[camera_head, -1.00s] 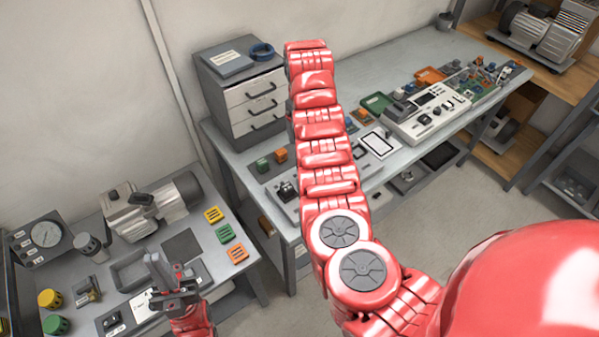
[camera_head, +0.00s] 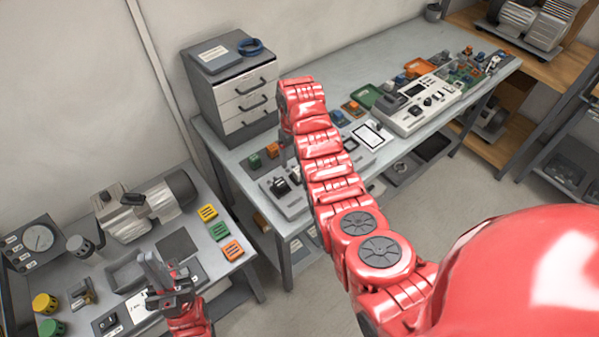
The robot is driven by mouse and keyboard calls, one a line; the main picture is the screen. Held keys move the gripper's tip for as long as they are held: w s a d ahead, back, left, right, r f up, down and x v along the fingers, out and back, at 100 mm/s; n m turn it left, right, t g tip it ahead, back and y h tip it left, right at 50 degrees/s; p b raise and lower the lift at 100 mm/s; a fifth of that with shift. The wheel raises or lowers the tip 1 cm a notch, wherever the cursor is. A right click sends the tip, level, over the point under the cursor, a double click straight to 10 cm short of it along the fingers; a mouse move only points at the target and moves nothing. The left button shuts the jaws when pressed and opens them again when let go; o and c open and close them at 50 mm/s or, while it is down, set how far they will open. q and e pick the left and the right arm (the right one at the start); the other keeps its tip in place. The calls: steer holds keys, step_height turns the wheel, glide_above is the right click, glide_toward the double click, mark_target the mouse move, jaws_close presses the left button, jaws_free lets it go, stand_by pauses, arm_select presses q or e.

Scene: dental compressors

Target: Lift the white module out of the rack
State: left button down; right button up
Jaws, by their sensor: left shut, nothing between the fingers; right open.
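I cannot make out for certain which thing is the white module or the rack. My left gripper (camera_head: 166,284) is at the lower left, shut and empty, above the front part of the left bench (camera_head: 212,268). It partly covers a white card with writing (camera_head: 137,306) and the edge of a grey tray (camera_head: 127,276). My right arm reaches across the middle of the view over the long grey table (camera_head: 330,85). My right gripper (camera_head: 284,148) is mostly hidden behind that arm; only a grey sliver shows beside a grey-white device (camera_head: 289,203). It is open.
A drawer cabinet (camera_head: 238,100) stands at the table's back left. A white control panel (camera_head: 412,112) and coloured trays lie to the right. A compressor (camera_head: 145,212), a gauge box (camera_head: 36,241) and yellow, green and orange blocks (camera_head: 220,231) are on the left bench.

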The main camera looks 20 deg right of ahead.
mark_target(299, 174)
steer(key=f+p, duration=0.1)
steer(key=s+p, duration=0.1)
steer(key=shift+d+f+p, duration=0.2)
steer(key=shift+f+p, duration=0.1)
steer(key=shift+f, duration=0.85)
steer(key=shift+w+f, duration=0.1)
steer(key=shift+f, duration=0.8)
jaws_close()
